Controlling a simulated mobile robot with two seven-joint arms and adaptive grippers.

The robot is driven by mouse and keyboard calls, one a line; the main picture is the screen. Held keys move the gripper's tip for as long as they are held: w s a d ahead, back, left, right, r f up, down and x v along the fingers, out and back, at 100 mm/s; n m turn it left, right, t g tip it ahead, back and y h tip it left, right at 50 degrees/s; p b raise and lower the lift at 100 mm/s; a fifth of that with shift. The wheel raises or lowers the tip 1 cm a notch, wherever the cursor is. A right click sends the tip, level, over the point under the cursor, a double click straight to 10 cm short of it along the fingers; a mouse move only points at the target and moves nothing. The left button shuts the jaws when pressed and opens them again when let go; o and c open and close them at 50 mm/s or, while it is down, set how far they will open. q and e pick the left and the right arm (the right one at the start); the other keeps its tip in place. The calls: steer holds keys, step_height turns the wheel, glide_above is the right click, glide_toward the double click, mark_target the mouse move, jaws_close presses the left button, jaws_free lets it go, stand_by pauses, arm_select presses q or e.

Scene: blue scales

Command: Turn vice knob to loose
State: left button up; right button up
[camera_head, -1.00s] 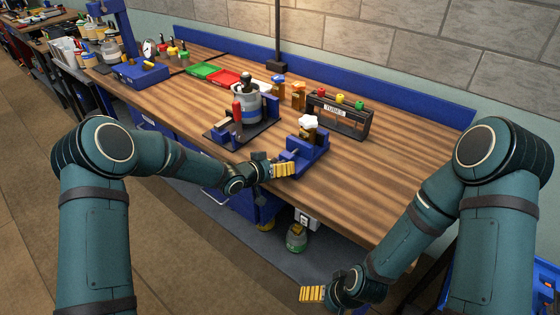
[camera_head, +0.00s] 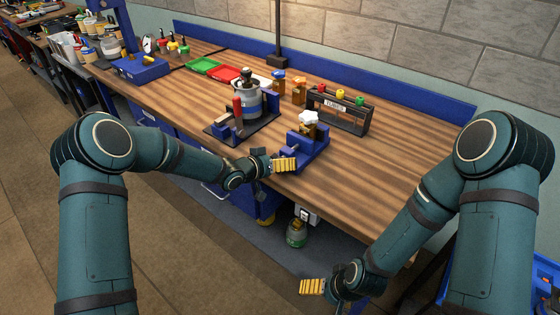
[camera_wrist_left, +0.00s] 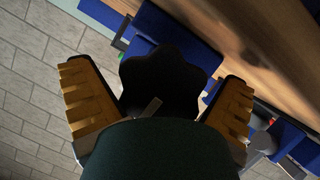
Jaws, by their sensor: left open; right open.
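A blue vice (camera_head: 305,148) stands at the front edge of the wooden bench (camera_head: 360,175), with a brown bottle with a white top (camera_head: 309,124) at its jaws. My left gripper (camera_head: 286,164) is at the vice's front end, at the bench edge. In the left wrist view its two yellow-padded fingers are spread wide. A black lobed knob (camera_wrist_left: 163,80) lies between them, in front of the blue vice body (camera_wrist_left: 180,30); I cannot tell whether the pads touch it. My right gripper (camera_head: 312,287) hangs low, away from the bench, and is empty.
A black stand with a grey pot (camera_head: 247,100) is left of the vice. A tool rack (camera_head: 340,112) is behind it. Green (camera_head: 203,65) and red trays lie further back. The bench's right side is clear. A green-based bottle (camera_head: 297,233) is below the bench.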

arm_select(q)
steer(key=v, duration=1.2)
